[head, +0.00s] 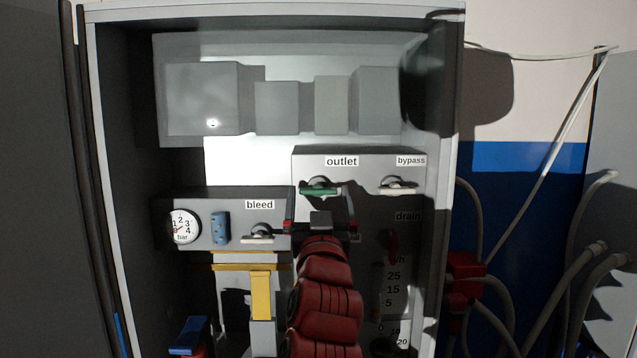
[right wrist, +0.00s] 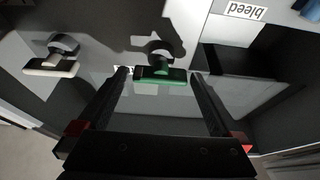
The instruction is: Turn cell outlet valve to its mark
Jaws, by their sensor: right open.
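The outlet valve has a green bar handle (head: 319,191) under the "outlet" label (head: 341,161), on the grey panel. The handle lies roughly level. My right gripper (head: 320,196) is open and empty in front of it, one finger to each side. In the right wrist view the green handle (right wrist: 161,75) shows between the tips of the open right gripper (right wrist: 159,75), with a visible gap on both sides. I cannot make out the valve's mark clearly. My left gripper is not in view.
A white-handled bypass valve (head: 397,188) sits close to the right, with a red drain handle (head: 392,245) below it. A white-handled bleed valve (head: 258,238) and a pressure gauge (head: 184,227) are lower left. The cabinet's right wall (head: 451,150) bounds the space.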

